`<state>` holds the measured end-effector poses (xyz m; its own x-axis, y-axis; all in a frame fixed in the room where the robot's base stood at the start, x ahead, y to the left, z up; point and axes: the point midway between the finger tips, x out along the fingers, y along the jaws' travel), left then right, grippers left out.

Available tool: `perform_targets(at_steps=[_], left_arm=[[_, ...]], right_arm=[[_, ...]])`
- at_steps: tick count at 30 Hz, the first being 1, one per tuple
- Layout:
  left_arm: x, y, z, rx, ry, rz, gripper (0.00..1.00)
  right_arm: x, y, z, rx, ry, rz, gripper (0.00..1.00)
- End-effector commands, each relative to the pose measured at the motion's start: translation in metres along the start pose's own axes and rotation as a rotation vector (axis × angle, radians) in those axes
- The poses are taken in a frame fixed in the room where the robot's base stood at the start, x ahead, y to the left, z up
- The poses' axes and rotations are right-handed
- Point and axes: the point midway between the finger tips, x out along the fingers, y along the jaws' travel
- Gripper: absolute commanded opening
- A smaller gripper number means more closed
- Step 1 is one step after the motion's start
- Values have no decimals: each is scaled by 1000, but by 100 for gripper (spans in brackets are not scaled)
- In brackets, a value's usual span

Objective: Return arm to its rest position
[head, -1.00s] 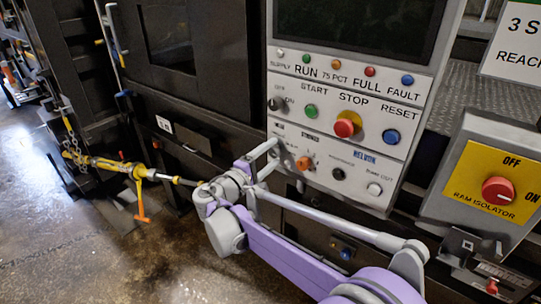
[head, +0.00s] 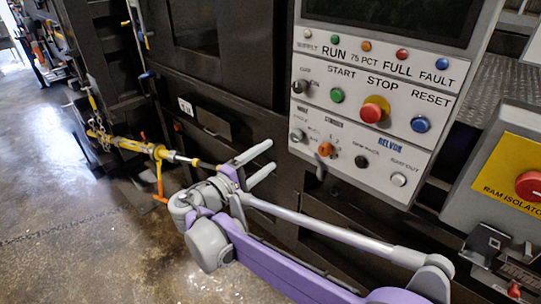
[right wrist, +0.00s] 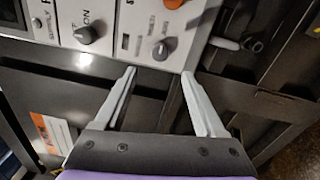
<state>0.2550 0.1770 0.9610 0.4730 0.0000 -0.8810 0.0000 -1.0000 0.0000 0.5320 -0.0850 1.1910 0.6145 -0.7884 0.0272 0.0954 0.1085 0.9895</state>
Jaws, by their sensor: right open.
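My right gripper (head: 258,164) is open and empty, in front of the dark machine face, left of and below the control panel (head: 345,165). Its two grey fingers are spread apart, and in the right wrist view the gripper (right wrist: 158,78) has nothing between them. My purple and grey right arm (head: 270,255) reaches in from the lower right. My left gripper is not in view.
A yellow bar tool with an orange handle (head: 158,180) is on the machine's left side, behind my gripper. The yellow ram isolator box (head: 510,170) with a red knob stands at the right. Bare floor (head: 60,240) is at the lower left.

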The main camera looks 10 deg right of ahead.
Motion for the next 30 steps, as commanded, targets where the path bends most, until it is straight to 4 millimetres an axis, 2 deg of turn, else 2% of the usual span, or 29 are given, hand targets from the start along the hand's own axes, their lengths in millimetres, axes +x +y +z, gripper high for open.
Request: perform_targets(at_steps=[10, 14, 17, 18, 22, 26, 30], left_arm=[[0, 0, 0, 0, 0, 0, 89], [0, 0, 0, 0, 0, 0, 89], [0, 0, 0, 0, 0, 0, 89], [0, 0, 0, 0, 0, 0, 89], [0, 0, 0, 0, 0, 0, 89], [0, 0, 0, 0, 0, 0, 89], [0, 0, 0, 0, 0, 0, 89]], right_arm=[[1, 0, 0, 0, 0, -1, 72], [11, -12, 16, 6, -2, -66, 72], [27, -40, 50, 30, -6, -208, 72], [32, -55, 68, 49, -6, -286, 72], [32, -114, 129, 154, -11, -562, 72], [7, -168, 180, 314, -18, -822, 72], [-35, -216, 217, 538, -30, -1066, 72]])
